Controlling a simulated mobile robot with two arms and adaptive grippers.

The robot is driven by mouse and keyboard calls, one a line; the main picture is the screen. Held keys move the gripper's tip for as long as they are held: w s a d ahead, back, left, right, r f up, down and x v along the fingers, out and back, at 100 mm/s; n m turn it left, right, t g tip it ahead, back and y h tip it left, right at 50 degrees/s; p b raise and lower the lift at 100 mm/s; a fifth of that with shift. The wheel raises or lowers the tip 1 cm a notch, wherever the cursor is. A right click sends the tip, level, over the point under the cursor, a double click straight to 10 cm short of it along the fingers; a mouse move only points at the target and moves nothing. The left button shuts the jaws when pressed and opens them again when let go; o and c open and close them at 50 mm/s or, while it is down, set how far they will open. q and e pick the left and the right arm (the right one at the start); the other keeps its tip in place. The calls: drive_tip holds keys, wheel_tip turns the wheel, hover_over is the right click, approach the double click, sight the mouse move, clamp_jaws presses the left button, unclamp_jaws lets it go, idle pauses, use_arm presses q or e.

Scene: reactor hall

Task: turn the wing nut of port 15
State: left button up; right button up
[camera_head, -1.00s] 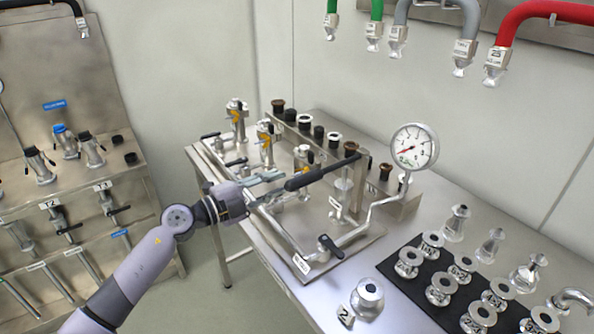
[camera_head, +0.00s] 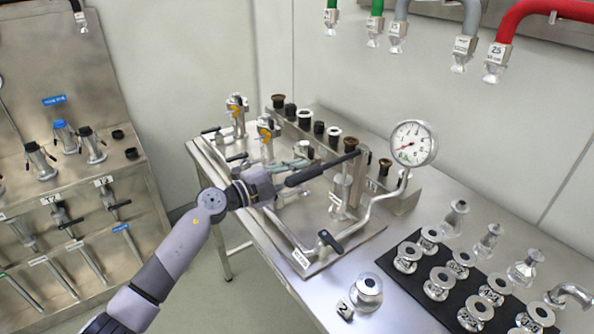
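My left gripper (camera_head: 300,164) reaches in from the left over the steel pipe rig (camera_head: 347,240) on the table. Its grey fingers lie among the fittings, behind a long black bar (camera_head: 318,172), and I cannot tell whether they are open or touch anything. Two valve-like fittings with yellow-orange parts, one at the far left (camera_head: 236,112) and one nearer (camera_head: 267,132), stand upright beyond the gripper. My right gripper is not in view.
A pressure gauge (camera_head: 411,144) rises at the rig's right side. A black mat (camera_head: 406,284) with several metal flanges lies at the front right. A single flange (camera_head: 367,287) stands before the rig. Coloured hoses, including a red one (camera_head: 520,14), hang above.

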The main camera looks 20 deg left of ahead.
use_arm(q)
clamp_jaws()
drive_tip(key=shift+m, duration=0.3)
drive_tip(key=shift+a+f+m+b, duration=0.15)
drive_tip(key=shift+m+b, duration=1.05)
drive_tip(key=shift+m, duration=1.5)
drive_tip(key=shift+d+f+m+b, duration=0.15)
drive_tip(key=shift+m+b, duration=1.05)
drive_tip(key=shift+m, duration=1.5)
drive_tip(key=shift+a+f+m+b, duration=0.2)
drive_tip(key=shift+m+b, duration=1)
drive_tip(key=shift+m, duration=1.5)
drive_tip(key=shift+w+r, duration=0.1)
